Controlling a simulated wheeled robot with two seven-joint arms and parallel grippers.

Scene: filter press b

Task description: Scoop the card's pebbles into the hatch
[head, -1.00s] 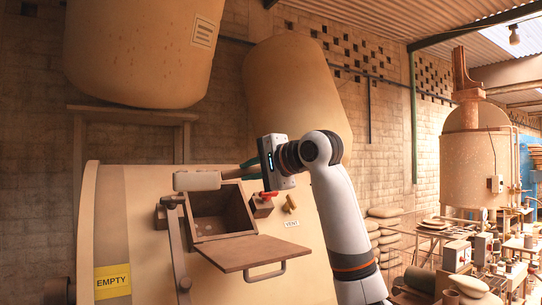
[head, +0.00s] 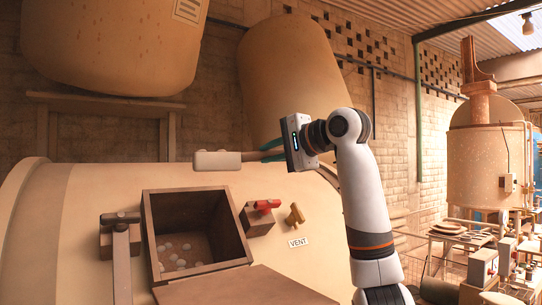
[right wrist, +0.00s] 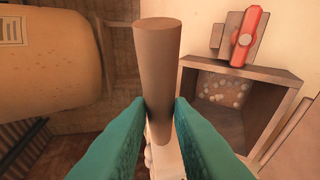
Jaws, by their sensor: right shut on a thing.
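My right gripper (head: 268,151) has teal fingers and is shut on a scoop. The scoop's pale head (head: 217,160) points left above the hatch's far edge. Its brown round handle (right wrist: 160,55) stands between the fingertips in the right wrist view. I cannot tell whether the scoop holds anything. The hatch (head: 243,240) is an open brown box in the drum, also in the right wrist view (right wrist: 275,75). Several pale pebbles (head: 172,250) lie on its floor at the near left. I cannot make out a card for certain. My left gripper is out of view.
The hatch's lid (head: 245,287) hangs open toward me. A red-handled valve (head: 265,206) and a yellowish tap (head: 295,214) stand right of the hatch, by a VENT label (head: 298,242). A lever (head: 121,260) stands left. Large tanks (head: 110,45) loom behind.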

